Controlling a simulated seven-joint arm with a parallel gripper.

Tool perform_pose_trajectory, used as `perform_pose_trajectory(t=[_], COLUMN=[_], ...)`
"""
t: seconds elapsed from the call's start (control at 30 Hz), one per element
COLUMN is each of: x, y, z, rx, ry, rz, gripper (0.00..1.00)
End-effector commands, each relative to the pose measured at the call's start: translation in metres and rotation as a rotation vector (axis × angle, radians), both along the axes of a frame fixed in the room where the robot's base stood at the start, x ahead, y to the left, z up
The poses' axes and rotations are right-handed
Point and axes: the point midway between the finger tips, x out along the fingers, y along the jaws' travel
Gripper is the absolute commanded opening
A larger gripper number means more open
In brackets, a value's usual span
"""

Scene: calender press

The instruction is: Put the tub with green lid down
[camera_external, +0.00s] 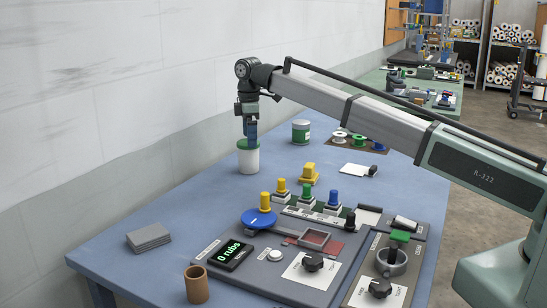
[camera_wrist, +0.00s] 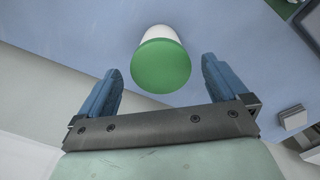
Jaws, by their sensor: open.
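The tub with green lid (camera_external: 248,160) stands upright on the blue table near the wall, its white body below a green lid. In the wrist view its green lid (camera_wrist: 160,66) shows between and just beyond the fingertips. My gripper (camera_external: 250,134) is directly above the lid, pointing down. In the wrist view my gripper (camera_wrist: 160,82) has its two blue fingers spread wide, with a gap on each side of the lid. Whether the fingers reach down beside the lid is hard to tell.
A white and green can (camera_external: 300,131) stands to the right. A grey stack (camera_external: 149,237) and a brown cup (camera_external: 196,284) are at the front left. A control panel (camera_external: 275,255) with knobs and buttons fills the front middle. The blue table is bare left of the tub.

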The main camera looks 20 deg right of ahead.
Motion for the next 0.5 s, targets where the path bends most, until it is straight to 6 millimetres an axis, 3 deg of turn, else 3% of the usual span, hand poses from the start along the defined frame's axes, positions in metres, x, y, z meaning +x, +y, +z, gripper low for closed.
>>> perform_pose_trajectory(t=[0.2, 0.5], x=[0.001, 0.000], y=[0.001, 0.000], z=[0.041, 0.068], rx=[0.001, 0.000], ry=[-0.001, 0.000], rz=[0.000, 0.000], gripper=[1.00, 1.00])
